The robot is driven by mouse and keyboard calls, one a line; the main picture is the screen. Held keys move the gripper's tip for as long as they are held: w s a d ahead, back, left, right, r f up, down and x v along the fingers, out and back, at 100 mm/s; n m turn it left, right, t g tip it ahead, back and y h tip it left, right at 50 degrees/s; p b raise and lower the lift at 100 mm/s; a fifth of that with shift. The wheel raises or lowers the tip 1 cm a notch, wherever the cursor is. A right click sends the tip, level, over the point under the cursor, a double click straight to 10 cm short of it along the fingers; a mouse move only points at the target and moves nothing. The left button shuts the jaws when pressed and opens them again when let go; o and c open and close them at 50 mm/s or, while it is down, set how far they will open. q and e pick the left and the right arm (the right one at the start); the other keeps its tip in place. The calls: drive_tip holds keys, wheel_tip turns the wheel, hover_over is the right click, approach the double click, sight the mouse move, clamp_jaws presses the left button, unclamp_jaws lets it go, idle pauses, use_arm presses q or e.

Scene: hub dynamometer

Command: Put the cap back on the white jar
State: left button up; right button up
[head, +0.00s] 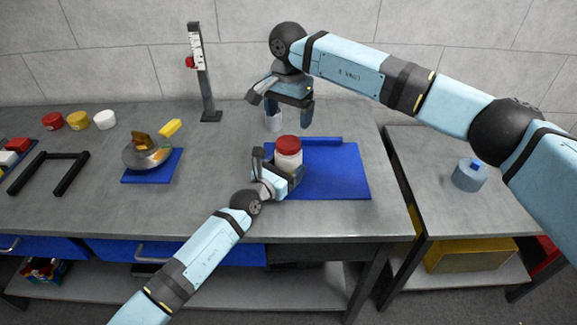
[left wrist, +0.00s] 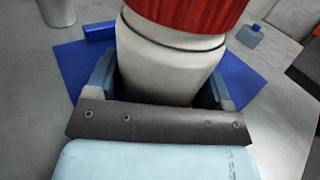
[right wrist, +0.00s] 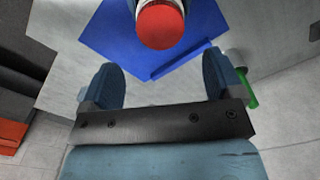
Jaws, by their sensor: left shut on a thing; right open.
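The white jar (head: 288,161) stands upright at the blue mat. The red cap (head: 288,142) sits on top of it; whether it is screwed tight I cannot tell. In the left wrist view the jar body (left wrist: 170,62) fills the space between the fingers, with the ribbed red cap (left wrist: 187,12) above a thin dark line. My left gripper (head: 281,178) is shut on the jar's body. My right gripper (head: 290,108) is open and empty, above and behind the jar. The right wrist view shows the cap (right wrist: 160,26) beyond its open fingers (right wrist: 165,65), apart from them.
The blue mat (head: 342,180) has a raised bar at its back edge. A white cup (head: 274,123) stands behind it, below my right gripper. A gauge post (head: 205,80), a metal part on a small blue mat (head: 135,178), and several small containers stand left. A blue bottle (head: 469,176) is on the right table.

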sight(288, 142)
drive_tip(key=shift+n, duration=1)
drive_tip(key=shift+f, duration=0.1)
drive_tip(key=shift+f, duration=3.9)
drive_tip(key=shift+c, duration=0.2)
